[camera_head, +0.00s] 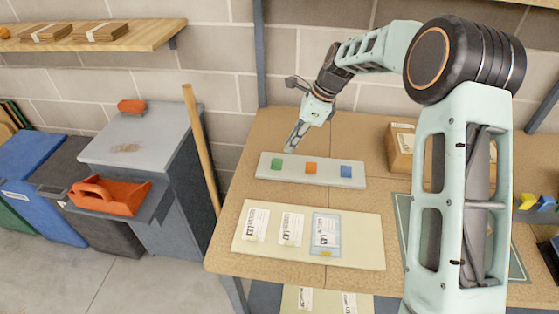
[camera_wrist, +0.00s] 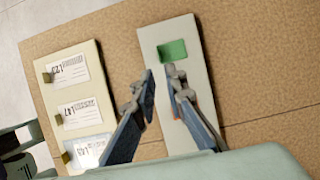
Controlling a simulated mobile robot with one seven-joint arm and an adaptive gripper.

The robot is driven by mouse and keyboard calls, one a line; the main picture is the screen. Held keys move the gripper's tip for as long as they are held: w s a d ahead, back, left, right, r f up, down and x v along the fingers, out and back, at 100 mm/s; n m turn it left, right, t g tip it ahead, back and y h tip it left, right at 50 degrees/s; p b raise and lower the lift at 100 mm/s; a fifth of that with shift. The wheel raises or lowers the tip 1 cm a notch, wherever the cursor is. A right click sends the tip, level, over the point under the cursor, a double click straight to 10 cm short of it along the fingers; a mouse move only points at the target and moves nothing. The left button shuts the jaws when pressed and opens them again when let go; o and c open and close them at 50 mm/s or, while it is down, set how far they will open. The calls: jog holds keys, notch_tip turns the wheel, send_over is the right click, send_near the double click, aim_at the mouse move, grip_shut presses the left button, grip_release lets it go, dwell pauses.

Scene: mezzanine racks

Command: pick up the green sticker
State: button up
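The green sticker (camera_head: 277,163) is a small square at the left end of a pale strip (camera_head: 321,178) on the brown worktable. An orange sticker (camera_head: 310,169) and a blue sticker (camera_head: 346,171) lie to its right on the same strip. My gripper (camera_head: 292,147) is above the strip's back edge, close to the green sticker. In the wrist view the green sticker (camera_wrist: 172,50) lies just beyond the fingertips, clear of them. My gripper (camera_wrist: 160,76) is open there, with nothing between its fingers. A finger mostly hides the orange sticker in that view.
A pale board (camera_head: 367,235) with three printed labels lies in front of the strip. A cardboard box (camera_head: 401,149) stands right of the strip, partly behind my arm. A wooden pole (camera_head: 201,148) leans left of the table. Bare tabletop surrounds the strip.

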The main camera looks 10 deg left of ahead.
aim_at(275, 169)
jog(key=p+x, duration=0.1)
jog(key=x, duration=0.8)
jog(key=shift+a+f, duration=0.15)
jog(key=shift+c, duration=0.3)
grip_shut()
